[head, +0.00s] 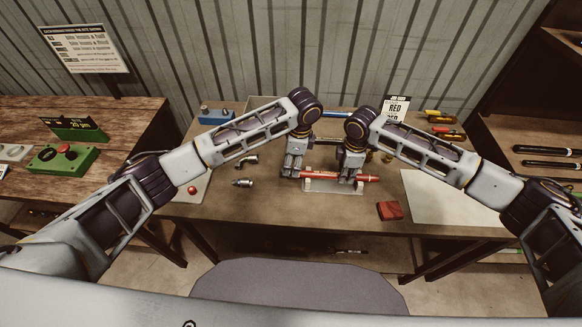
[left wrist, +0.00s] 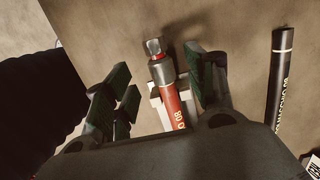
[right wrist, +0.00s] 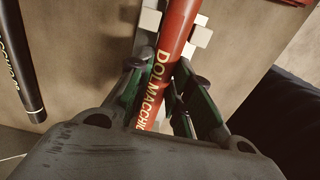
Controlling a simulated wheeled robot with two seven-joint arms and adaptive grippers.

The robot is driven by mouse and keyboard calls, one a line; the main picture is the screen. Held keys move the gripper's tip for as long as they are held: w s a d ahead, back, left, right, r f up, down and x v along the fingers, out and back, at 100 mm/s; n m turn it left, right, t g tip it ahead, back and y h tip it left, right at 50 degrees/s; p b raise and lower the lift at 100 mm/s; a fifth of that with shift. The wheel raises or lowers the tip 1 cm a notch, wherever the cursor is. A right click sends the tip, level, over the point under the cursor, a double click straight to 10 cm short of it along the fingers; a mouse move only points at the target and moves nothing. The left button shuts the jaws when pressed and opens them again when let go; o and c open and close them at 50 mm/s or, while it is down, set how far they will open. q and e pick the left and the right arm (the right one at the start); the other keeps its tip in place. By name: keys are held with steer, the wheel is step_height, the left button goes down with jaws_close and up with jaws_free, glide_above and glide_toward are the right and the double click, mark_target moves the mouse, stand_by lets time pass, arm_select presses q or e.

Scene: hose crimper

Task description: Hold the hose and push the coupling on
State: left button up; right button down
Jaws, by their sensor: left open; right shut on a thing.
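The red hose (head: 318,173) lies level across a white cradle (head: 326,187) on the middle table; lettering shows on it in the right wrist view (right wrist: 172,45). A metal coupling (left wrist: 161,68) with a hex end sits at the hose's end in the left wrist view; how deep the hose goes into it cannot be seen.
Two loose metal fittings (head: 244,182) lie left of the cradle. A red block (head: 390,210) and a white sheet (head: 448,197) lie to the right. A dark hose (left wrist: 281,75) lies behind the cradle. Screwdrivers (head: 449,134) lie at the back right. A green box with a red button (head: 63,157) stands on the left bench.

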arm_select(q)
step_height(320, 180, up, 8)
steer(key=d, duration=0.1)
steer(key=shift+f, duration=0.2)
stand_by(0.7)
arm_select(e)
steer(key=c, duration=1.2)
jaws_free()
steer(key=shift+r, duration=0.1)
step_height(320, 180, up, 12)
arm_select(q)
steer(key=shift+f, duration=0.1)
